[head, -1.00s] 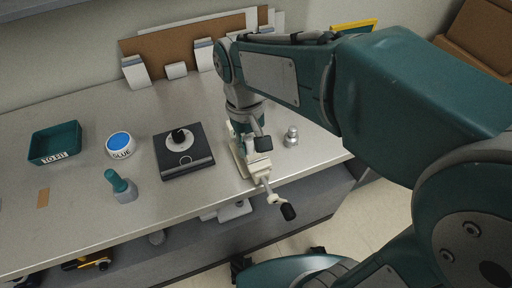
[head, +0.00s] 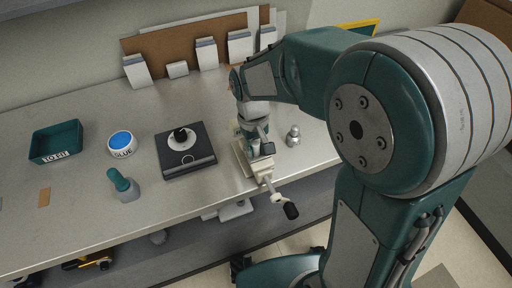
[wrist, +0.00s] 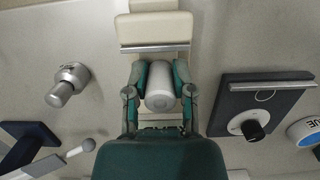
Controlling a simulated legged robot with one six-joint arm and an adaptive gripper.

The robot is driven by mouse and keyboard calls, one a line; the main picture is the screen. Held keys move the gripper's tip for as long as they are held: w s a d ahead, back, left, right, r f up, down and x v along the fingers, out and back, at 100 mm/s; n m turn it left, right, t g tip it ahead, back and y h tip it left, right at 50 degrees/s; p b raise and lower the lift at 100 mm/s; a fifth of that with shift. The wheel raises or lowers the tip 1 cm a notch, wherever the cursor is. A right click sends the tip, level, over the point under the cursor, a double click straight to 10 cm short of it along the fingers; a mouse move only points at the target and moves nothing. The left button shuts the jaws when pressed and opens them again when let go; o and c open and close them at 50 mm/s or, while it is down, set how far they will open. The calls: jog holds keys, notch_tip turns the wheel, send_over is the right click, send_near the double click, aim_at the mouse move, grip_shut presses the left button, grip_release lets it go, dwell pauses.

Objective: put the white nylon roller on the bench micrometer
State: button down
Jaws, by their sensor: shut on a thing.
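In the head view my gripper (head: 262,148) is over a cream fixture (head: 243,160) at the bench's front edge, with a crank and black handle. The fixture's cream block (wrist: 153,28) with a metal edge is just above the roller in the wrist view. I cannot tell whether the roller touches it. A dark square device (head: 187,163) with a white disc and black knob stands to the left. Which of these two is the bench micrometer is unclear.
A silver fitting (head: 293,135) stands close right of my gripper. To the left are a blue-topped GLUE pot (head: 121,144), a teal-capped bottle (head: 122,186) and a teal TO FIT tray (head: 57,142). White boxes (head: 207,54) line the back. Bench between tray and bottle is mostly clear.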

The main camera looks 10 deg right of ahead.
jog(key=shift+f, duration=0.1)
jog(key=shift+c, duration=2.3)
grip_release()
jog(key=shift+d, duration=0.15)
notch_tip(320, 180, up, 12)
jog(key=w, duration=0.1)
jog(key=shift+w+a, duration=0.3)
jog(key=shift+w, duration=0.05)
jog(key=shift+s, duration=0.1)
